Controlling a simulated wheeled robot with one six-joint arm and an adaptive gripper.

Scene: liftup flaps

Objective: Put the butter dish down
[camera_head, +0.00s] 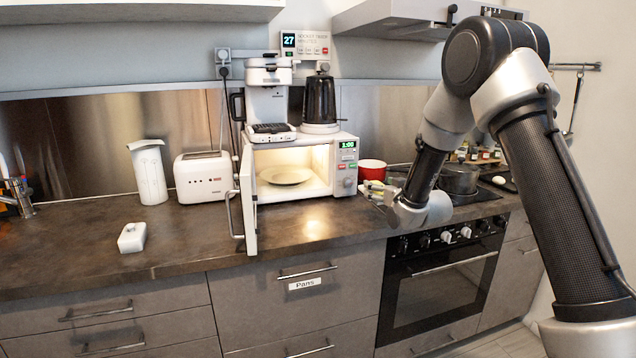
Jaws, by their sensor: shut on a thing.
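My gripper (377,192) is at the end of my arm, which reaches in from the right. It is above the counter, just right of the open microwave and in front of a red cup. It is shut on a small pale, yellowish thing, which I take to be the butter dish; its shape is too small and too covered by the fingers to make out. I cannot tell whether it touches the counter. A small white box-like object (132,237) lies on the counter at the left, apart from my gripper.
The microwave (347,166) stands open with a plate (287,175) inside; its door (248,200) sticks out forward. A toaster (203,177) and a white canister (149,172) stand left. The red cup (371,170) and a pot (459,179) are near my arm. The front counter (190,245) is clear.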

